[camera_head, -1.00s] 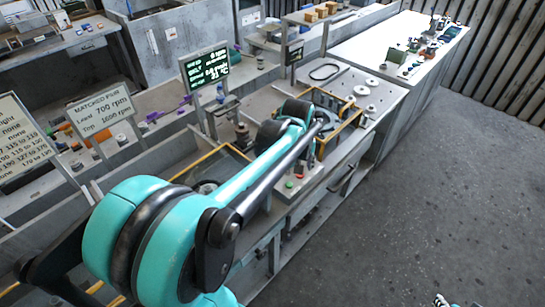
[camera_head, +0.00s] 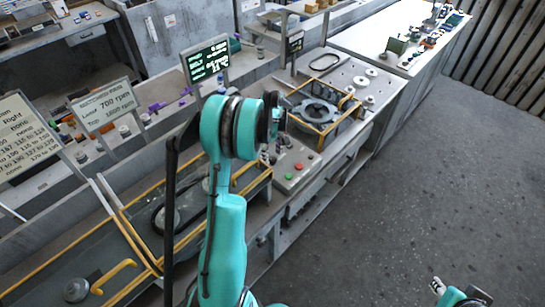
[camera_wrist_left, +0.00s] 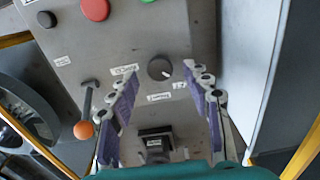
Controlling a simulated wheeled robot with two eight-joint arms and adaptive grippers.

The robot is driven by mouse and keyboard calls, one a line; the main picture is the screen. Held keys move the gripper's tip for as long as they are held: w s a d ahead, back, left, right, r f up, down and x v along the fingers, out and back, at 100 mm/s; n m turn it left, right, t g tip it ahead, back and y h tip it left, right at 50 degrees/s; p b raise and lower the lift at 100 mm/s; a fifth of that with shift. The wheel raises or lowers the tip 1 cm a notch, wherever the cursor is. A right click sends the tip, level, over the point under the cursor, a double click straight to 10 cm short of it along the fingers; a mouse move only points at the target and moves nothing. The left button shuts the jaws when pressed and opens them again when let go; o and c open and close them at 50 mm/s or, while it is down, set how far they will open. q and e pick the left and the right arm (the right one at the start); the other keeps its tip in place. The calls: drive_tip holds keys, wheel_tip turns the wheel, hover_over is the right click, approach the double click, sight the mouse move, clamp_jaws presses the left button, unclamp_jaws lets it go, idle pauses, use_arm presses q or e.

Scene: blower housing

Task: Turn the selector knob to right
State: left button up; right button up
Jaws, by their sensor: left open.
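The selector knob (camera_wrist_left: 159,68) is a dark round knob with a pale pointer mark on the grey control panel (camera_wrist_left: 110,45) in the left wrist view. Its mark points to the lower right of the picture. Small white labels sit around it, too small to read. My left gripper (camera_wrist_left: 158,84) is open, its purple-padded fingers on either side of the knob in the picture, with nothing between them. I cannot tell its height above the panel. In the head view my left gripper (camera_head: 276,125) is partly hidden by its arm, near the panel (camera_head: 300,160).
The panel also has a red button (camera_wrist_left: 95,9), a black button (camera_wrist_left: 46,19), an orange-tipped lever (camera_wrist_left: 83,130) and a black square switch (camera_wrist_left: 156,142). A yellow-framed round housing (camera_head: 320,112) stands behind. Part of my right arm shows at bottom right; the floor there is clear.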

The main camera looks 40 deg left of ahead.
use_arm(q)
drive_tip(key=shift+f, duration=0.85)
clamp_jaws()
